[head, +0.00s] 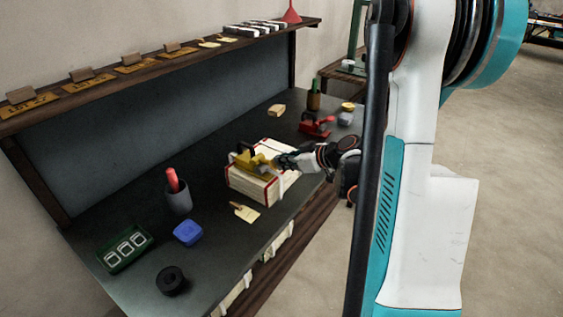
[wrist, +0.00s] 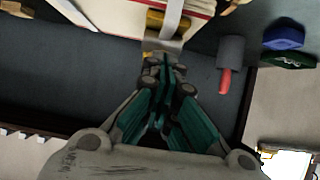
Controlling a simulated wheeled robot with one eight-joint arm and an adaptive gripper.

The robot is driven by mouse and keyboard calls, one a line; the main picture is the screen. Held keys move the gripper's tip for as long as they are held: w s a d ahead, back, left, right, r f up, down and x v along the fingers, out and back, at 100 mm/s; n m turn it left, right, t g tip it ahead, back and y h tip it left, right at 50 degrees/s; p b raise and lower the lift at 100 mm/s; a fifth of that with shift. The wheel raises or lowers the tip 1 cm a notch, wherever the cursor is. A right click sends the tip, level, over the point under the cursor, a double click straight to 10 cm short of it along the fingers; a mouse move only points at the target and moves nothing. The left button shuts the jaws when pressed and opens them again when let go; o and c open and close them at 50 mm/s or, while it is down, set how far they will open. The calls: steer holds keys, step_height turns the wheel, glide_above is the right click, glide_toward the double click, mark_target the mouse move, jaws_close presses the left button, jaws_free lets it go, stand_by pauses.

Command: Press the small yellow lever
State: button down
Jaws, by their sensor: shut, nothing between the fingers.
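The small yellow lever (head: 252,160) belongs to a yellow device on top of a thick paper stack (head: 252,186) with red edges. In the head view my gripper (head: 280,161) is at the right end of the yellow device, very close to it; whether it touches cannot be told. In the wrist view my gripper (wrist: 166,62) has its fingers together and empty. Beyond the fingertips are a grey band, a yellow part (wrist: 155,19) and the paper stack (wrist: 115,14). My fingers and the band partly hide the yellow part.
A red lever device (head: 316,127) stands farther back on the dark bench. A grey cup (head: 178,201) with a red item, a blue box (head: 187,233), a green tray (head: 108,257) and a black roll (head: 171,280) lie nearer. A paper tag (head: 245,212) lies before the stack.

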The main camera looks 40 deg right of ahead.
steer(key=shift+s+f, duration=0.1)
steer(key=shift+f, duration=0.25)
steer(key=shift+r, duration=0.1)
stand_by(0.4)
steer(key=shift+r+p, duration=0.3)
steer(key=shift+r, duration=0.5)
